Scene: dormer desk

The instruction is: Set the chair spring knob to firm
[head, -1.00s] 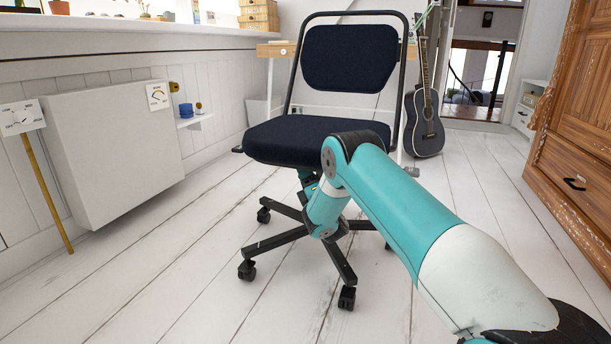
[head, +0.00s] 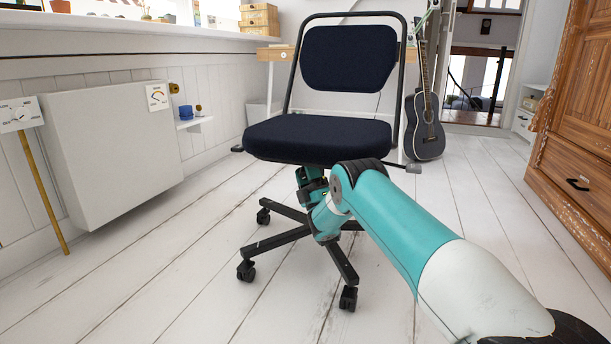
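The office chair has a dark navy seat (head: 318,138), a backrest (head: 349,58) in a black tube frame, and a black star base (head: 275,242) on casters. My teal and white arm reaches from the lower right to the column below the seat. My gripper (head: 309,182) is just under the seat's underside, in front of the column, small and partly hidden by my wrist. I cannot tell whether its fingers are open or shut, or whether they touch anything. I cannot make out the spring knob or its setting; it may be hidden behind my gripper or under the seat.
A small shelf (head: 194,121) holds a blue cup. A guitar (head: 424,120) stands behind the chair. A wooden cabinet (head: 575,130) is at right. The floor left of the chair is clear.

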